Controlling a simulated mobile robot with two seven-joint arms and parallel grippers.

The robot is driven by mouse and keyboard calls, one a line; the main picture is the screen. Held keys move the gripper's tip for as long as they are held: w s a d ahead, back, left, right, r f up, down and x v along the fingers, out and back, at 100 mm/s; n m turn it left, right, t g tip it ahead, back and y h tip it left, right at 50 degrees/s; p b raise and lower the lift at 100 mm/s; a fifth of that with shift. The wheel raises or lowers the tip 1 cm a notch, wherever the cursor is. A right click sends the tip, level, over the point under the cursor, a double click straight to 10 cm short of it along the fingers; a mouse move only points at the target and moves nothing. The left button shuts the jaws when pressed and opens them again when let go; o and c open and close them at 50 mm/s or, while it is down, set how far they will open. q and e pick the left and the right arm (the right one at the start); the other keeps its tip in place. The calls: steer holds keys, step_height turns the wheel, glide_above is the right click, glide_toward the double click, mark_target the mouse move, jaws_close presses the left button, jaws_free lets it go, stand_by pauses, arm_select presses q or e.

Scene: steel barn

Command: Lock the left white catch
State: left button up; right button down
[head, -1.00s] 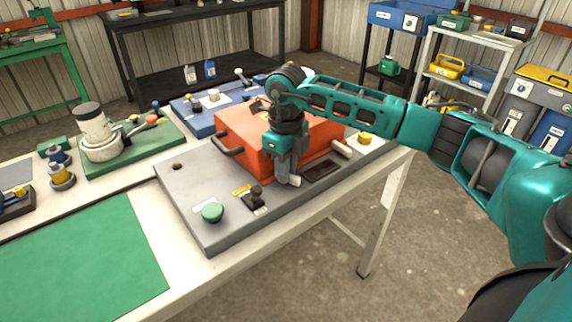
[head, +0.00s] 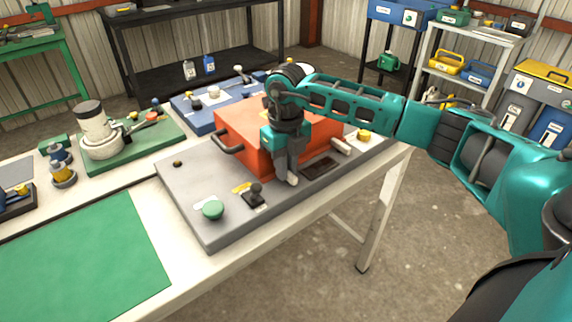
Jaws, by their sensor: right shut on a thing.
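An orange box (head: 240,129) with a black handle on its left side sits on a grey board (head: 190,205). My right gripper (head: 290,179) points down at the front face of the box. It is shut on the left white catch (head: 293,181), of which only the pale lower end shows below the fingers. The fingers and wrist hide the rest of it, so I cannot tell its exact angle. A second white catch (head: 341,147) is on the box front, farther right. My left gripper is out of view.
On the board are a green knob (head: 213,210), a small black switch (head: 254,195), a dark recessed plate (head: 321,167) and a yellow knob (head: 364,135). A blue board (head: 210,120) lies behind the box. A green mat (head: 85,260) leaves free room at front left.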

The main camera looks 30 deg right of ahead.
steer(key=c, duration=1.4)
jaws_free()
steer(key=shift+r, duration=0.1)
step_height(320, 180, up, 13)
steer(key=shift+f, duration=0.1)
